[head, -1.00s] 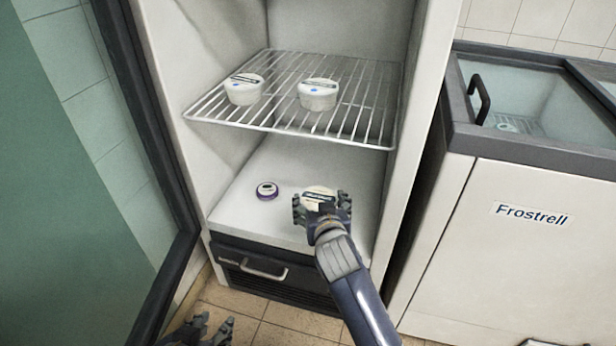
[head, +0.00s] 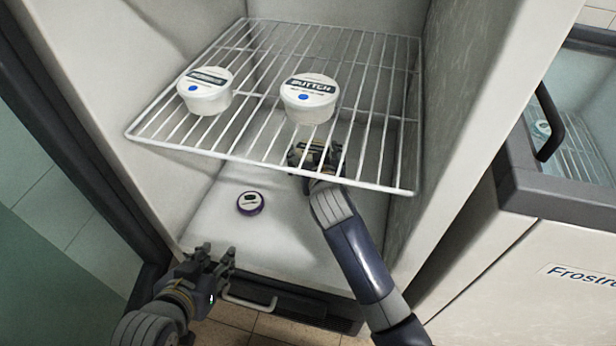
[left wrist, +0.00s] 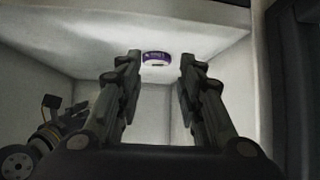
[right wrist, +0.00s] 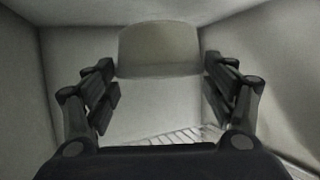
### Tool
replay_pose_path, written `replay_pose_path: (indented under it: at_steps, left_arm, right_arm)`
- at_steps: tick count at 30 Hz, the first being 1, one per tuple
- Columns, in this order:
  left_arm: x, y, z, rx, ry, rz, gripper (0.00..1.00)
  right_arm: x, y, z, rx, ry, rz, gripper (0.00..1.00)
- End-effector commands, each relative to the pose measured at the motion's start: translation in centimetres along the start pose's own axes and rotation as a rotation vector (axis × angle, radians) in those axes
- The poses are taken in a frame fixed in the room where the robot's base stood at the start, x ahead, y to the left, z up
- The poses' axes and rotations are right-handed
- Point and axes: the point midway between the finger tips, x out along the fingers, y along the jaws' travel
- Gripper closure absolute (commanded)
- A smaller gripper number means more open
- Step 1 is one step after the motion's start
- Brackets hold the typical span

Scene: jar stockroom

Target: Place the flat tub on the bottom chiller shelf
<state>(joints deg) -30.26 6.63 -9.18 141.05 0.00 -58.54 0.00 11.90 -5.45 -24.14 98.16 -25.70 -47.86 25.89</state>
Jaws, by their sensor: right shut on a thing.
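The flat tub (right wrist: 158,48), pale and wide, is held between the fingers of my right gripper (right wrist: 160,75) in the right wrist view. In the head view my right gripper (head: 316,155) is inside the chiller, below the wire shelf and above the bottom shelf (head: 225,225). The shelf wires and the gripper largely hide the tub there. I cannot tell whether the tub touches the bottom shelf. My left gripper (head: 215,262) is open and empty at the chiller's front edge; its parted fingers also show in the left wrist view (left wrist: 158,65).
A small purple-rimmed jar (head: 250,203) stands on the bottom shelf, left of my right gripper. Two white tubs, one left (head: 205,92) and one marked butter (head: 308,98), stand on the wire shelf (head: 262,160) above. A freezer (head: 560,200) stands at the right.

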Motion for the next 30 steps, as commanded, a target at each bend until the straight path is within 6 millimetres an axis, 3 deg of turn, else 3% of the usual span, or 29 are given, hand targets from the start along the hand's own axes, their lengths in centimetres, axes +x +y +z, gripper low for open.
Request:
replay_pose_path:
  at_steps: [9, 20, 30]
  left_arm:
    - [0.1, 1.0, -7.5, 0.002, 0.365, 0.022, 0.65]
    - [-1.2, 1.5, -11.1, 0.0, 0.549, 0.034, 0.65]
    - [-4.3, 2.2, -15.8, -0.006, 0.834, 0.051, 0.65]
  right_arm:
    - [1.5, 0.0, 3.7, -0.001, 0.002, -0.001, 0.55]
    - [2.2, 0.0, 5.4, -0.002, 0.0, 0.0, 0.55]
    - [3.2, 0.0, 7.8, -0.002, 0.002, 0.0, 0.55]
